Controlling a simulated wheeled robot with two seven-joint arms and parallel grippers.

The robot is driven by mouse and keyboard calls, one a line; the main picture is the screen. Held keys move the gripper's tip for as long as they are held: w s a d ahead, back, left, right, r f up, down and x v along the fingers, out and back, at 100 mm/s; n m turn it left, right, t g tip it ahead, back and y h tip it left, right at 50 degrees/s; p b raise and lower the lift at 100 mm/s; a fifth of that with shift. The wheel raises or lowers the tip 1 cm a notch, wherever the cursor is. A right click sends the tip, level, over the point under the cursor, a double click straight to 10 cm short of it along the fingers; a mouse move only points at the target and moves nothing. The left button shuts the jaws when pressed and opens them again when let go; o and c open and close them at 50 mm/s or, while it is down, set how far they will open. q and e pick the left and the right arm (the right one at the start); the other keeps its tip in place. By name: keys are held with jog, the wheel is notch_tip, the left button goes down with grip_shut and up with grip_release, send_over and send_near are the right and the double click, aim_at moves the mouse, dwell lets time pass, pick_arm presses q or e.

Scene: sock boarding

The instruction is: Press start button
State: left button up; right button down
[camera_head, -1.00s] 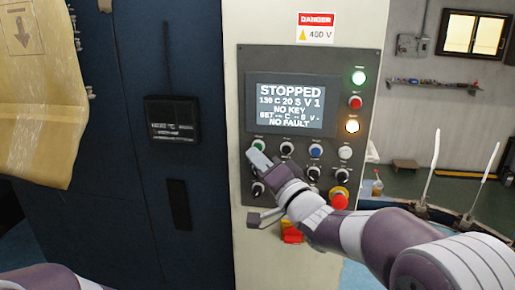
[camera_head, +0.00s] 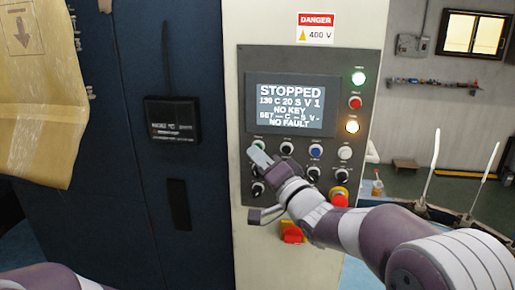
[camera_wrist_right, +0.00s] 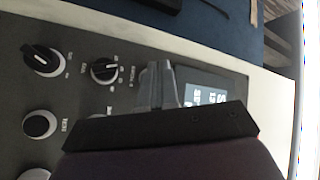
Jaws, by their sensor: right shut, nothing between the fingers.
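The control panel (camera_head: 243,88) is on a pale cabinet, and its screen (camera_head: 291,80) reads STOPPED, NO KEY and NO FAULT. My left gripper is not in view.
A red emergency knob (camera_head: 338,200) is at the lower right of the panel, close to my right arm. Black selector knobs (camera_wrist_right: 42,60) are near the gripper. A dark blue cabinet (camera_head: 200,240) stands left of the panel.

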jog(key=shift+w+d, duration=0.1)
jog(key=shift+w, duration=0.3)
dwell(0.3)
jog(key=shift+s, duration=0.15)
jog(key=shift+s+b, duration=0.3)
jog(key=shift+s, duration=0.4)
jog(key=shift+a, duration=0.2)
jog(key=s+b, duration=0.1)
jog(key=s, duration=0.1)
jog(key=s+a+b, duration=0.1)
jog(key=s, duration=0.1)
jog(key=shift+s, duration=0.4)
